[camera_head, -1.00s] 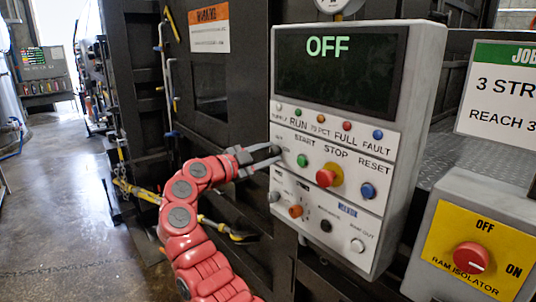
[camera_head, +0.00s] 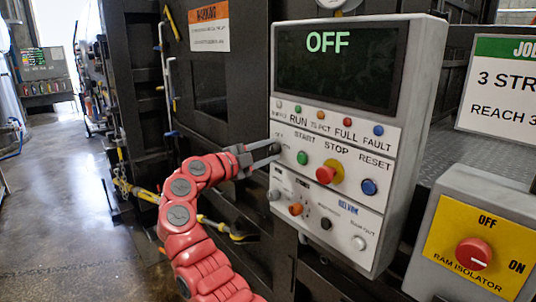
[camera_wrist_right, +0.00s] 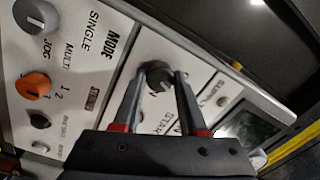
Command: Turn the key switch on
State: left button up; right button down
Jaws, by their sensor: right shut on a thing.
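The control panel (camera_head: 345,150) is a light grey box, and its dark display reads OFF in green. The key switch is a small dark knob at the panel's left edge, left of the green START button; in the head view the fingers mostly hide it. My right gripper (camera_head: 262,154) reaches it from the left, at the end of the red arm. In the right wrist view the dark key switch knob (camera_wrist_right: 156,76) sits between the two fingertips of my right gripper (camera_wrist_right: 158,84), which are shut on it. My left gripper is not in view.
A red STOP button (camera_head: 326,176) and blue RESET button (camera_head: 369,187) are right of the gripper. Lower knobs include an orange one (camera_head: 296,210). A yellow RAM ISOLATOR box with a red knob (camera_head: 473,254) stands at lower right. Open floor lies at left.

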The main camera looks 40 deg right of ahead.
jog(key=m+b, duration=0.1)
jog(key=m, duration=0.3)
jog(key=shift+f, duration=0.15)
jog(key=shift+m+b, duration=0.8)
jog(key=shift+m, duration=1)
jog(key=shift+c, duration=2.2)
grip_release()
jog(key=shift+a, duration=0.15)
